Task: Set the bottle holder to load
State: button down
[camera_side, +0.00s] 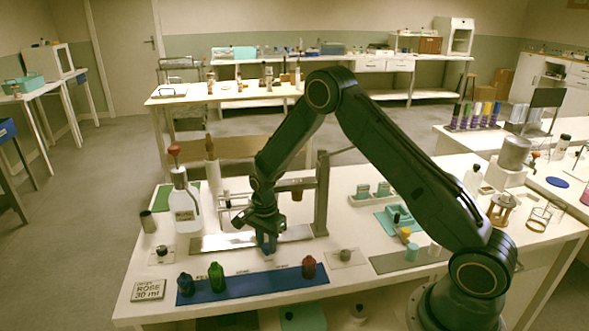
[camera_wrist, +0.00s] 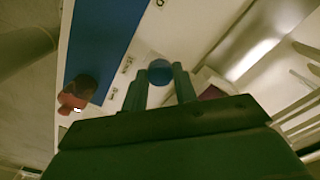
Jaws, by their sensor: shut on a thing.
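My gripper (camera_side: 266,247) points down at the front edge of the shiny metal track plate (camera_side: 215,242). In the wrist view my gripper (camera_wrist: 165,80) has its two fingers on either side of a round blue knob (camera_wrist: 161,72), shut on it. The knob seems to belong to the bottle holder, but the holder's body is hidden by my gripper and arm. Small printed labels (camera_wrist: 127,63) lie in a line between the track and the blue mat. The words are too small to read surely, so I cannot tell which mark the holder is at.
A card (camera_side: 148,290) reads "ROSE 30 ml". A large white bottle (camera_side: 186,207) and a grey post (camera_side: 321,195) stand close to the track.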

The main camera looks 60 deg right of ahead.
jog(key=w+a, duration=0.5)
jog(key=shift+w+a, duration=0.1)
jog(key=shift+a, duration=0.05)
jog(key=c, duration=1.1)
grip_release()
jog(key=shift+r, duration=0.1)
jog(key=shift+r, duration=6.8)
jog(key=shift+r, duration=0.1)
